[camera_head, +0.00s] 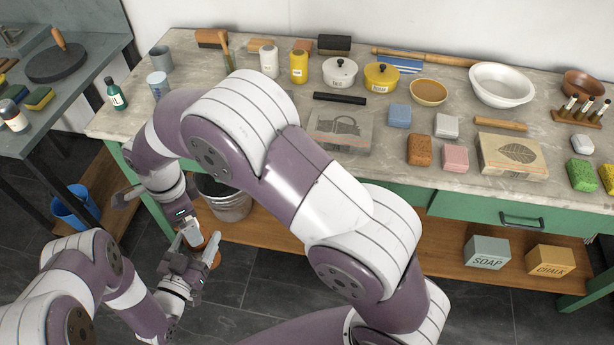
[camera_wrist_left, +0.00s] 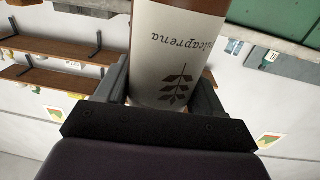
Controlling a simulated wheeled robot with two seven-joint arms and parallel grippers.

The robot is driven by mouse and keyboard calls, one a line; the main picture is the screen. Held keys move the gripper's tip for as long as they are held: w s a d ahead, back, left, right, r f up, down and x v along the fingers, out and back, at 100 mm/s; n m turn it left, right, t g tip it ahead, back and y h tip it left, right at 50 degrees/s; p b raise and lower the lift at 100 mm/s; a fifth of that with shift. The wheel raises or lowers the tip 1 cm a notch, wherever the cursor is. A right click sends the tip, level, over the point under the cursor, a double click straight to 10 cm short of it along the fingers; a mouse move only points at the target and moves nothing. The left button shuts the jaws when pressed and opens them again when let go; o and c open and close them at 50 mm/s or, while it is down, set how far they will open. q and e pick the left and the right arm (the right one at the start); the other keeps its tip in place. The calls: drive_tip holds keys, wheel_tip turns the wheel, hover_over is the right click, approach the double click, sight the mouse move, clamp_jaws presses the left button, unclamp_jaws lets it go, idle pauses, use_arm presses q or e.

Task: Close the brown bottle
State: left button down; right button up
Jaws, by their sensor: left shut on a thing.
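The brown bottle (camera_wrist_left: 172,45) fills the space between my left gripper's fingers in the left wrist view; its white label has a leaf print and upside-down lettering. My left gripper (camera_head: 196,254) is shut on it, in front of the table's left end. In the head view only small brown parts of the bottle (camera_head: 214,261) show behind the fingers. My right gripper (camera_head: 190,233) hangs just above the left one, close to the bottle's top. Whether it holds a cap, and whether the bottle's mouth is covered, is hidden.
The table (camera_head: 277,103) behind carries pots, bowls, sponges, blocks and bottles. A metal bucket (camera_head: 228,205) stands on its lower shelf behind my grippers. A grey side bench (camera_head: 88,75) and blue bucket (camera_head: 72,212) are at the left. My right arm hides part of the table.

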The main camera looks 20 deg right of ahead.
sight(204, 249)
drive_tip(key=n, duration=1.2)
drive_tip(key=shift+s+d, duration=0.1)
drive_tip(key=n, duration=0.4)
drive_tip(key=shift+n, duration=0.4)
drive_tip(key=n, duration=0.4)
drive_tip(key=shift+n, duration=0.4)
drive_tip(key=shift+r+n, duration=0.35)
drive_tip(key=shift+n, duration=0.45)
wheel_tip(204, 249, up, 6)
drive_tip(key=shift+f, duration=0.1)
drive_tip(key=shift+d, duration=0.3)
drive_tip(key=w+d+f+m, duration=0.1)
drive_tip(key=d+f+m, duration=0.3)
drive_tip(key=d+f, duration=0.55)
drive_tip(key=w+d+f+m, duration=0.1)
drive_tip(key=d+f+m, duration=0.2)
drive_tip(key=d+f, duration=0.7)
use_arm(q)
wheel_tip(204, 249, down, 2)
drive_tip(key=shift+f+b, duration=0.25)
drive_tip(key=shift+b, duration=1)
wheel_tip(204, 249, down, 2)
drive_tip(key=shift+f+b, duration=0.15)
drive_tip(key=shift+b, duration=1)
use_arm(e)
drive_tip(key=d+r, duration=0.7)
drive_tip(key=d, duration=0.1)
drive_tip(key=shift+w+d+r+m, duration=0.25)
drive_tip(key=shift+w+r+m, duration=0.1)
drive_tip(key=shift+m, duration=0.05)
